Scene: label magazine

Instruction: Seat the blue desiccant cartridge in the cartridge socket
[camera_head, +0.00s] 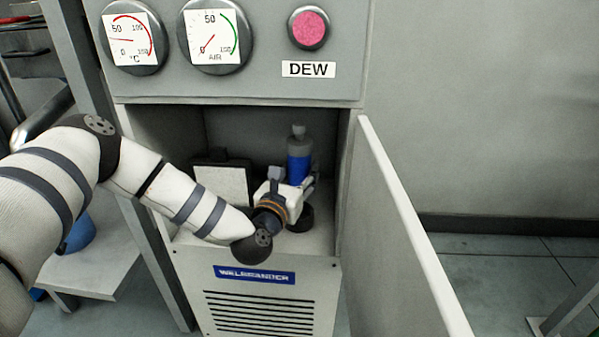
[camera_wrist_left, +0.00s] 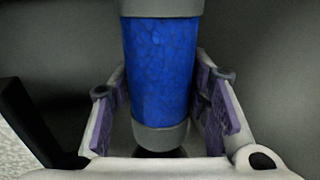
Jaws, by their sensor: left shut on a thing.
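The blue desiccant cartridge (camera_head: 299,168), with grey end caps and a grey knob on top, stands upright inside the open cabinet bay. It fills the middle of the left wrist view (camera_wrist_left: 161,70). My left gripper (camera_head: 296,192) reaches into the bay and is shut on the cartridge; purple finger pads lie on both sides of its lower part in the left wrist view (camera_wrist_left: 160,112). A dark round part (camera_head: 304,220), apparently the socket, shows low beside the gripper, partly hidden by it. I cannot tell whether the cartridge's bottom touches it. My right gripper is not in view.
The cabinet's open door (camera_head: 400,230) stands to the right of the bay. A white panel with a dark edge (camera_head: 222,186) is inside the bay at left. Gauges and the pink DEW indicator (camera_head: 309,28) sit above; the vented front (camera_head: 265,310) is below.

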